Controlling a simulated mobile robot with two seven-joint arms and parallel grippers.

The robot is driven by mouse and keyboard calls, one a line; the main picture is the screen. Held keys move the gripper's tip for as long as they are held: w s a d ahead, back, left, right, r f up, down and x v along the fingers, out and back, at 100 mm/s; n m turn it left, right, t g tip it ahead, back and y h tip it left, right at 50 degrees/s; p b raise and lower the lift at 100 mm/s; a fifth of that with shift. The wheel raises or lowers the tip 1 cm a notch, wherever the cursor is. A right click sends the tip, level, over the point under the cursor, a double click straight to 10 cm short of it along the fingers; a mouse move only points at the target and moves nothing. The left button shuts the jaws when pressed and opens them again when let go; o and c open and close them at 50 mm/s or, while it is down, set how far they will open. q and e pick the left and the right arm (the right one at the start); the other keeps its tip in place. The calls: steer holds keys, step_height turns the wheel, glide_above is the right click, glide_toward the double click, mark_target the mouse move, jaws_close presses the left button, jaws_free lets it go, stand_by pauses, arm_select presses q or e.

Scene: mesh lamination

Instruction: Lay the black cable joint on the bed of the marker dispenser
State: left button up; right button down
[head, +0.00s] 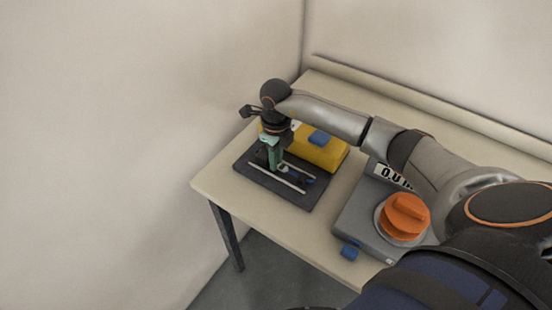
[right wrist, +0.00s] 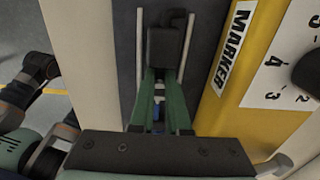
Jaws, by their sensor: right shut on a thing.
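The marker dispenser (head: 322,153) is a yellow box on a dark base plate; its label shows in the right wrist view (right wrist: 230,48). Its dark bed (head: 295,195) has two pale parallel rails. My right gripper (head: 275,168) points down over the bed. Its green fingers are shut on the black cable joint (right wrist: 165,46), a dark block with a bent stub at its far end. In the right wrist view the joint appears between the two rails. I cannot tell whether it touches the bed. The joint is hard to make out in the head view.
A grey device with a display (head: 393,176) and an orange knob-like part (head: 405,214) stands right of the dispenser. A small blue block (head: 349,252) lies near the table's front edge. Another blue piece (head: 319,138) is on top of the dispenser. Bare table (head: 222,182) shows left of the base.

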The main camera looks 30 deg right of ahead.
steer(key=c, duration=1.2)
jaws_free()
steer(key=shift+o, duration=0.2)
step_height(320, 180, up, 12)
steer(key=shift+b, duration=0.3)
steer(key=shift+r, duration=0.1)
